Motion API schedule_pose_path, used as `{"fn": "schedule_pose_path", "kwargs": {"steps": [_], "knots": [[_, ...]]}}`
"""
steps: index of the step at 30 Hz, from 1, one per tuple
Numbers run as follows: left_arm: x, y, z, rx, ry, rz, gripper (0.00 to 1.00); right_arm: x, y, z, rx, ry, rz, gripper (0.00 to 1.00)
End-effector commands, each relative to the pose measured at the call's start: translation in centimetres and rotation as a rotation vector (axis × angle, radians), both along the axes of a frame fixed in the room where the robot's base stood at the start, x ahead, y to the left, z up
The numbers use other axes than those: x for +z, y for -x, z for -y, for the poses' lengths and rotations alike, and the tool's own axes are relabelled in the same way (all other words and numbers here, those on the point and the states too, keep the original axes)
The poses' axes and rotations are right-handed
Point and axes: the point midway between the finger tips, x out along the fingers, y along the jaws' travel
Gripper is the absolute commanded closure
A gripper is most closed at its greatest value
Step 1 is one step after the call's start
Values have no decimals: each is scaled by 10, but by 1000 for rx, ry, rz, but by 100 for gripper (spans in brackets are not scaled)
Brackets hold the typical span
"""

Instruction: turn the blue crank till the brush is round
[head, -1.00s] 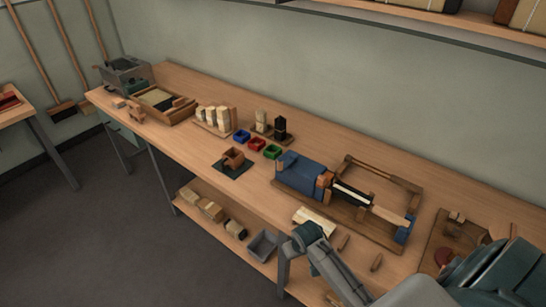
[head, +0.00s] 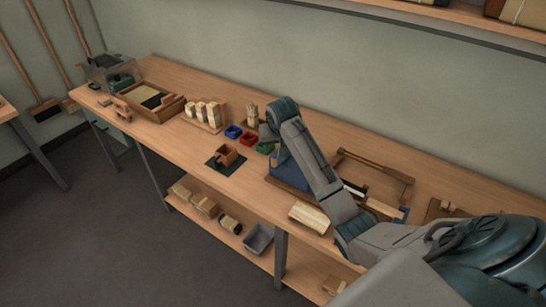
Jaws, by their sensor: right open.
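A tufting machine with a blue body (head: 290,174) stands on a wooden base on the bench, mostly covered by my right forearm. A small blue part (head: 403,213) shows at its right end. I cannot tell which blue part is the crank. The brush (head: 353,189), a dark and pale strip, lies along the machine to the right of my forearm; its roundness cannot be made out. My right gripper (head: 267,137) is open at the far end of the arm, small and partly hidden, above the bench near the machine's left end. My left gripper is out of view.
Blue (head: 233,131), red (head: 249,138) and green (head: 265,148) bins sit left of the machine. A small wooden box (head: 227,155) stands on a dark mat. A pale bundle (head: 309,217) lies at the front edge. A wooden frame (head: 376,170) rises behind the machine.

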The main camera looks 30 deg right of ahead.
Motion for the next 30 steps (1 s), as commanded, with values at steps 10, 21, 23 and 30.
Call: {"fn": "schedule_pose_path", "kwargs": {"steps": [10,21,23,30], "knots": [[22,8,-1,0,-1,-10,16,-55,-20,8,0,-1,-5,56],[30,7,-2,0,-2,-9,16,-92,-34,14,2,0,-1,56],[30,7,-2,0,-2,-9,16,-94,-34,14,2,0,-2,56],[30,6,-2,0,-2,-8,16,-95,-35,14,2,0,-1,56]]}}
